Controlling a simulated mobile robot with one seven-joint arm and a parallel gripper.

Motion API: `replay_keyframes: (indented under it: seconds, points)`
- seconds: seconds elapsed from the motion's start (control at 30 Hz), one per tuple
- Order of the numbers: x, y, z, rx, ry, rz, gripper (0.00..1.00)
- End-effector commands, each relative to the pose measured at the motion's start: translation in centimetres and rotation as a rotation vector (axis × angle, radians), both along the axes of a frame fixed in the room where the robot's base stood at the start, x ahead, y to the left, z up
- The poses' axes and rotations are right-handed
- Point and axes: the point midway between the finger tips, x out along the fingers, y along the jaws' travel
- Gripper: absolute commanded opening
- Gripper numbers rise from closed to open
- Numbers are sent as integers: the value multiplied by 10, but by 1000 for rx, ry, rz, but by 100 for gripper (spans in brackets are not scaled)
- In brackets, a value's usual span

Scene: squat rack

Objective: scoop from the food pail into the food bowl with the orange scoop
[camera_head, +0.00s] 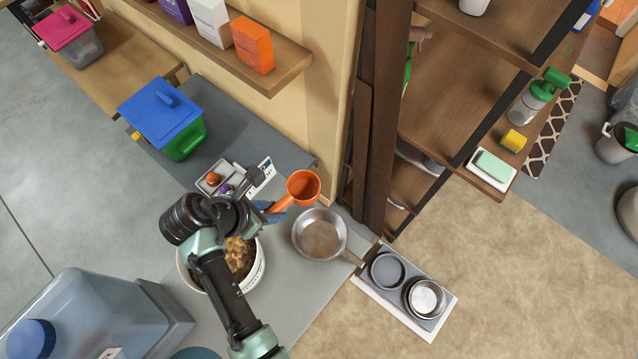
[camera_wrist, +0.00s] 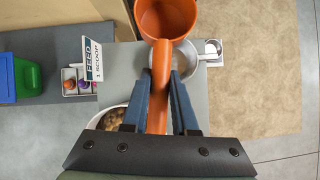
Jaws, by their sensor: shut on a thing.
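My gripper (camera_head: 274,208) is shut on the handle of the orange scoop (camera_head: 303,186), above the grey bench. In the wrist view the handle runs between both fingers (camera_wrist: 165,78). The scoop's cup (camera_wrist: 166,18) points away from me; I see no food in it. The food pail (camera_head: 260,268), white with brown kibble, stands below my arm, which hides part of it; it also shows in the wrist view (camera_wrist: 98,119). A stand on the floor holds a grey bowl (camera_head: 388,271) and a shiny metal bowl (camera_head: 426,298). I cannot tell which is the food bowl.
A metal pan (camera_head: 320,234) sits at the bench edge beside the scoop. A small tray (camera_head: 208,181), a sign (camera_head: 264,172) and a green bin with a blue lid (camera_head: 160,112) are behind. A rack post (camera_head: 383,120) rises nearby. A large blue jug (camera_head: 85,315) stands front left.

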Motion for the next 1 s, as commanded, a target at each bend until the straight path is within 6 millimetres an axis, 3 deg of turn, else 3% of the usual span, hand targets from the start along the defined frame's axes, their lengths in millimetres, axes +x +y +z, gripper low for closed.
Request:
replay_keyframes:
  seconds: [0.03, 0.2, 0.43, 0.63, 1.0]
  points:
    - [-18, 19, -3, -1, 5, 111, 0]
    - [-73, 81, -22, 1, 6, 431, 0]
    - [-137, 135, -36, 0, 1, 703, 0]
    - [-162, 154, -40, -1, -2, 792, 0]
    - [-164, 156, -39, -1, 0, 801, 0]
